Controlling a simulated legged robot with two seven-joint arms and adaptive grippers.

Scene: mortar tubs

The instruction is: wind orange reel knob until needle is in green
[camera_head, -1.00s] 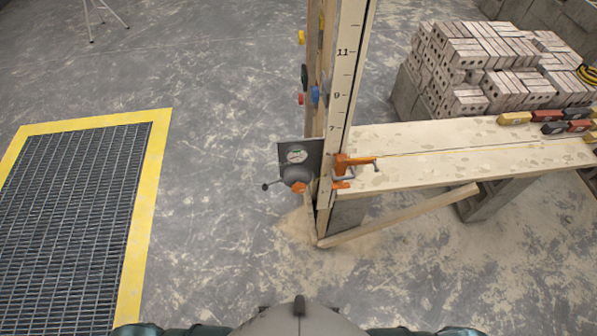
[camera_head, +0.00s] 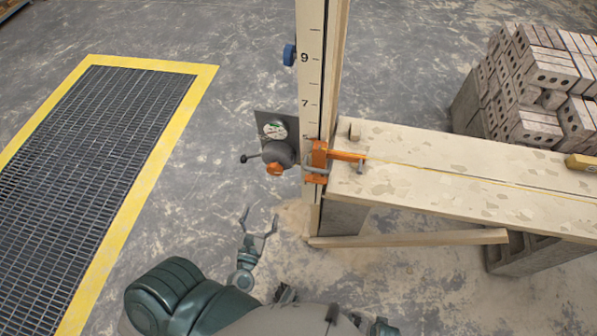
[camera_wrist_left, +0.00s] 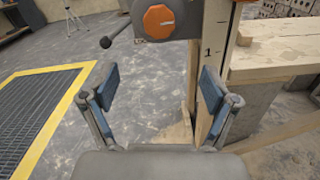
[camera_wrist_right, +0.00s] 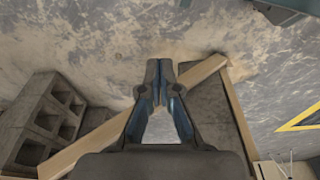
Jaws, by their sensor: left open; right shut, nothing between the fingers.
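The orange knob (camera_head: 275,169) sits on the front of a dark round reel (camera_head: 279,153), which is fixed beside the numbered upright post (camera_head: 311,85). A crank with a dark ball end (camera_head: 243,159) sticks out to the left of the reel. A dial (camera_head: 275,130) is on a dark plate above it; its needle is too small to read. My left gripper (camera_head: 259,220) is open and empty, below and in front of the knob. In the left wrist view the knob (camera_wrist_left: 159,21) is above and beyond the open fingers (camera_wrist_left: 154,88). My right gripper (camera_wrist_right: 161,75) is shut and empty.
An orange clamp (camera_head: 317,162) grips the post right of the reel, at the end of the plank bench (camera_head: 440,170). A slanted timber (camera_head: 410,238) lies low under the bench. Bricks (camera_head: 545,90) are stacked behind it. A yellow-edged floor grate (camera_head: 100,130) is at left.

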